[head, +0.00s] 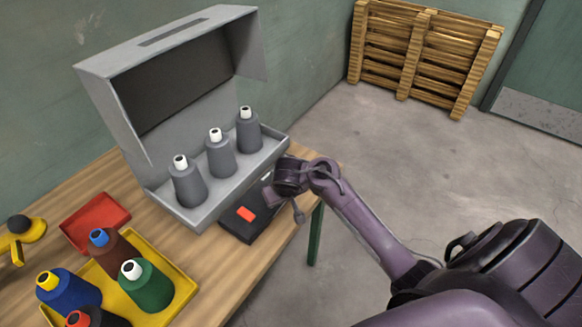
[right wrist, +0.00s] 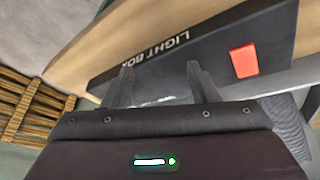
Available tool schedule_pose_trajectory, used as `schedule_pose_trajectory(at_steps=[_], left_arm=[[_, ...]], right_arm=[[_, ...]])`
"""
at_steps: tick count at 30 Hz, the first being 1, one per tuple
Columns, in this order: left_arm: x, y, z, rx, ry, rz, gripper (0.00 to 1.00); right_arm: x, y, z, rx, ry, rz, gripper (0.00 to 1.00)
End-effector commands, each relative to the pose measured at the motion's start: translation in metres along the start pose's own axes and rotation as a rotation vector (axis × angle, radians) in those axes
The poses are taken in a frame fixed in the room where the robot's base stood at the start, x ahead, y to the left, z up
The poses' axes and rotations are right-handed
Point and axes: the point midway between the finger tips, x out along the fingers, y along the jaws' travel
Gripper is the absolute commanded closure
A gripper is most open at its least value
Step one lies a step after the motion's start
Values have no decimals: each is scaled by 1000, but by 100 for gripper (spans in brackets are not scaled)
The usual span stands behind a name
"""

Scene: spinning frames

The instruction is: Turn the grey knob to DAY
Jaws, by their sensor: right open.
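The dark control box (head: 236,225) with a red switch (head: 246,214) sits at the table's right end, in front of the grey light box. In the right wrist view its dark face (right wrist: 215,72) carries the lettering "LIGHT BO", cut off by a finger, and the red switch (right wrist: 244,61). I cannot make out the grey knob or a DAY mark; my gripper covers that part. My right gripper (head: 270,196) is over the box's right end. In its wrist view the two fingers (right wrist: 159,72) are apart, with pale marks on the panel between them. My left gripper is out of view.
The open grey light box (head: 180,215) holds three grey bottles (head: 220,155). A yellow tray (head: 185,285) with several coloured bottles, a red tray (head: 90,228) and a yellow-and-black object (head: 22,228) are at left. A wooden pallet (head: 425,55) leans on the back wall.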

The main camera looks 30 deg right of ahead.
Motion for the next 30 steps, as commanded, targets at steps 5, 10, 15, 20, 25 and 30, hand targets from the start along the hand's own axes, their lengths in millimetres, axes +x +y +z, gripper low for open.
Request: schedule_pose_trajectory(at_steps=[5,10,15,20,25,30], left_arm=[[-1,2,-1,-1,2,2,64],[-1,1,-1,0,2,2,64],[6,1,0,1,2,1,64],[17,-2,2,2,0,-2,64],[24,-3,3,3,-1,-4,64],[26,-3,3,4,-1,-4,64]], right_arm=[[-12,48,-62,159,8,23,47],[-23,73,-86,256,-2,24,47],[-13,77,-87,276,-8,23,47],[12,77,-86,275,-7,24,47],[37,78,-87,276,-6,23,47],[50,78,-88,275,-4,24,47]])
